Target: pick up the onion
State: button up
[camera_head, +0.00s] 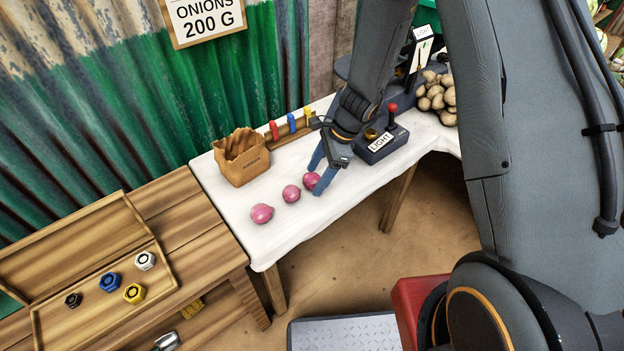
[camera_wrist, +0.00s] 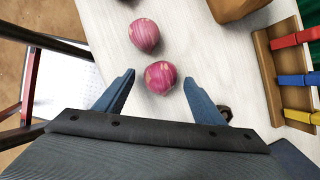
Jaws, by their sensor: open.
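Three pink-red onions stand in a row on the white-topped table (camera_head: 236,217). The left onion (camera_head: 262,213) and the middle onion (camera_head: 291,193) are clear of my gripper. The right onion (camera_head: 311,181) is beside the blue fingers of my gripper (camera_head: 322,176). In the wrist view the nearest onion (camera_wrist: 160,77) is between and just ahead of the open fingertips of my gripper (camera_wrist: 161,90), with a gap on each side. A second onion (camera_wrist: 144,35) is farther on. The third onion is out of the wrist view.
A brown paper bag (camera_head: 242,158) stands behind the onions. A wooden rack with red, blue and yellow pieces (camera_head: 291,124) is beside it. A dark device labelled LIGHT (camera_head: 382,146) and potatoes (camera_head: 438,97) are to the right. A wooden tray with hex weights (camera_head: 110,292) is at left.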

jog(key=shift+a+f, duration=0.15)
jog(key=shift+f, duration=0.3)
jog(key=c, duration=1.2)
jog(key=shift+o, duration=0.2)
jog(key=shift+r, duration=0.1)
